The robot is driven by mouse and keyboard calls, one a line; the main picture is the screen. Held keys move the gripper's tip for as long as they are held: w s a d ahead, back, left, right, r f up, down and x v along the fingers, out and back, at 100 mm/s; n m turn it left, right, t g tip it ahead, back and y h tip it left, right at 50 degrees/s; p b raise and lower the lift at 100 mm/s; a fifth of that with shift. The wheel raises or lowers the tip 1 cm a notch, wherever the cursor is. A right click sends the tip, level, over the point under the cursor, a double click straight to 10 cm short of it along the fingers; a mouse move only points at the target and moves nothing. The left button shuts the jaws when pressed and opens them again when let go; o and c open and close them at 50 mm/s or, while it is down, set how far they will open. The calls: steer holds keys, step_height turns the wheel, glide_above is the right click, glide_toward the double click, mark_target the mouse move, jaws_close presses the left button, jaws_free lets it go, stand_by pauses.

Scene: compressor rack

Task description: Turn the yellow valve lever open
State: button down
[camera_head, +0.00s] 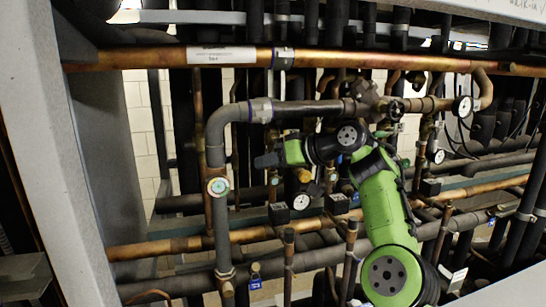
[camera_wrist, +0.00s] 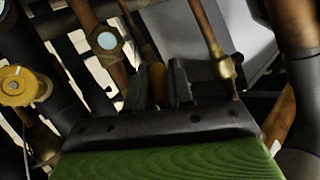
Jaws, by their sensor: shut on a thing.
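My gripper (camera_head: 264,160) reaches left from the green arm in the head view, at the pipes below the large elbow pipe. In the wrist view, the dark fingers of my gripper (camera_wrist: 160,84) are shut on a narrow yellow-orange piece, which looks like the yellow valve lever (camera_wrist: 157,76). Only a short part of the lever shows between the fingers. In the head view I cannot make the lever out, and its valve body and exact angle are hidden.
A yellow round knob (camera_head: 304,175) sits just below my gripper; it also shows in the wrist view (camera_wrist: 17,85). A copper pipe (camera_head: 330,60) crosses above. Pipes crowd the space.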

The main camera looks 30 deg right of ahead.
steer(key=shift+d+f+h, duration=0.1)
steer(key=shift+d+h, duration=0.1)
steer(key=shift+h, duration=0.3)
steer(key=shift+d+f+n+g+p, duration=0.1)
steer(key=shift+n+g+p, duration=0.2)
steer(key=c, duration=1.1)
jaws_free()
steer(key=shift+s, duration=0.1)
